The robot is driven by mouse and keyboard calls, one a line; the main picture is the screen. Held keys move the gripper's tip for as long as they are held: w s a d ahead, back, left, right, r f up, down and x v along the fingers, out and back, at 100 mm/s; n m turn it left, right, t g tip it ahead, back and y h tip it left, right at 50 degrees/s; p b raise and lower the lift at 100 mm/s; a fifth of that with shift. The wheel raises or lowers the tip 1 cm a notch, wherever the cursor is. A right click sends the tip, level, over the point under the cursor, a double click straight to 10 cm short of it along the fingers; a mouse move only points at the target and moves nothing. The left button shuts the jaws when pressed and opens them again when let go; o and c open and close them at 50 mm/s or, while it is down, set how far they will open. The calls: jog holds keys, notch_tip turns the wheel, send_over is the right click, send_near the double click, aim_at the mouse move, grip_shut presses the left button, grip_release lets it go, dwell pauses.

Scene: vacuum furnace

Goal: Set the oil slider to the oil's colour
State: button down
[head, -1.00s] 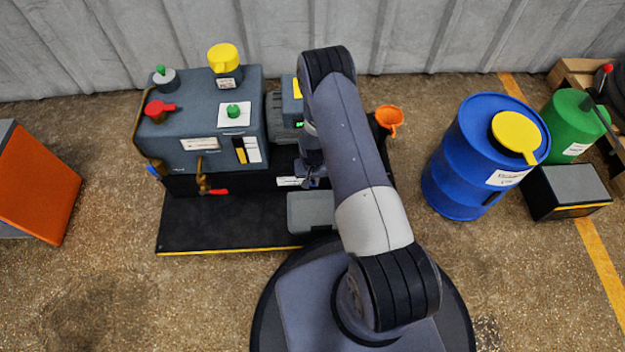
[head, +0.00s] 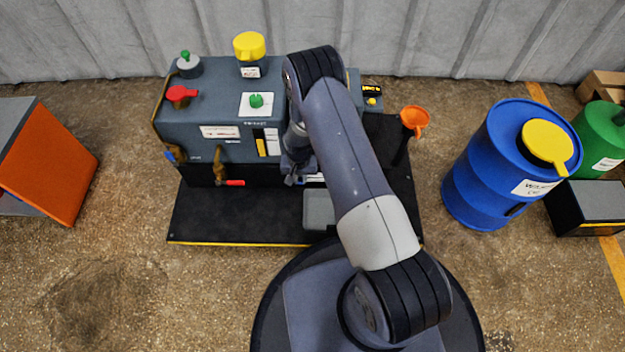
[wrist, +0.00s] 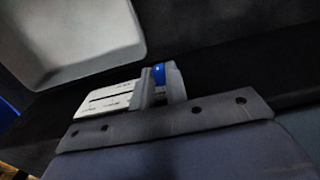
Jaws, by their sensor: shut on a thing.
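The oil slider's small blue knob (wrist: 159,74) shows in the wrist view between the fingers of my gripper (wrist: 160,88), which is shut on it. A white marked plate (wrist: 108,97) lies beside the fingers; its print is too blurred to read. In the head view my gripper (head: 292,179) is low at the machine's dark front, with part of the white plate (head: 316,178) to its right. My arm hides part of this area. A gauge strip (head: 262,147), yellow below and dark above, is on the grey machine (head: 205,132), beside a white label.
A grey tray (head: 318,222) lies on the black base close to my gripper. A brass tap with a red handle (head: 235,183) is to the left. An orange funnel (head: 414,118) and a blue drum (head: 480,190) stand to the right. The base's front left is clear.

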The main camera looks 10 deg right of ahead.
jog(key=shift+w+a, duration=0.15)
jog(key=shift+a, duration=0.05)
jog(key=c, duration=1.4)
grip_release()
jog(key=shift+a, duration=0.1)
notch_tip(320, 180, up, 11)
jog(key=p, duration=0.4)
jog(key=shift+f, duration=0.15)
